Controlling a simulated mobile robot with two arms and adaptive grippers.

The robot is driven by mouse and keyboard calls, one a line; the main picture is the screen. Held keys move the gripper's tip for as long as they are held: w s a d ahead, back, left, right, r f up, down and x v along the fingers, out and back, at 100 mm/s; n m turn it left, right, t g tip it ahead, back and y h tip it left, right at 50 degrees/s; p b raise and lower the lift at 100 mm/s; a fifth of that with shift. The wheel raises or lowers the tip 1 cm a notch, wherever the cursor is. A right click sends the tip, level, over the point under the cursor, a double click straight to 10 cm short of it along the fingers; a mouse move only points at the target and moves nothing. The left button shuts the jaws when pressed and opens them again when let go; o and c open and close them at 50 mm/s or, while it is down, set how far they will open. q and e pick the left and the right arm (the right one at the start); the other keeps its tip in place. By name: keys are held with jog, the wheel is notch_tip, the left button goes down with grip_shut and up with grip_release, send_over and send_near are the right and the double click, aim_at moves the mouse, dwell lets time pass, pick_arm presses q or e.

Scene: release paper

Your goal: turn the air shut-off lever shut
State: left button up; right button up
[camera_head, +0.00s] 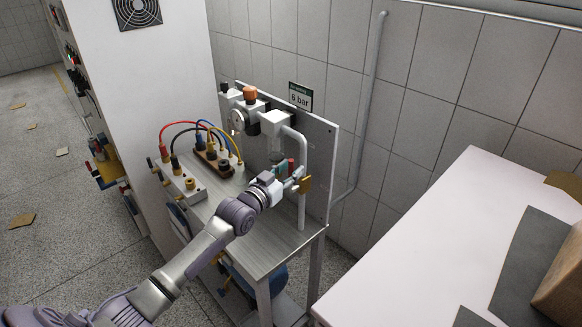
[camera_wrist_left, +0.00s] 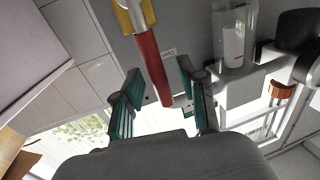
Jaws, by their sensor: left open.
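The red shut-off lever (camera_head: 290,166) shows small in the head view, beside a yellow-brass valve part (camera_head: 305,184) on the air line at the board. In the left wrist view the red lever (camera_wrist_left: 152,68) runs down from a yellow part (camera_wrist_left: 135,14) into the space between my fingers. My left gripper (camera_head: 284,178) is at the valve, partly hiding it. In the wrist view its green-padded fingers (camera_wrist_left: 157,88) are open on either side of the lever, with visible gaps; contact cannot be told. My right gripper is out of view.
The board carries a gauge (camera_head: 238,121), an orange knob (camera_head: 250,93) and a "6 bar" sign (camera_head: 300,97). A clear bowl (camera_wrist_left: 233,42) is close to the right finger. Hoses and a terminal block (camera_head: 212,158) stand on the metal bench (camera_head: 262,226). A white table (camera_head: 425,240) stands right.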

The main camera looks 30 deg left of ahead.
pick_arm(q)
jog(key=shift+w+d, duration=0.1)
jog(key=shift+w, duration=0.3)
grip_shut()
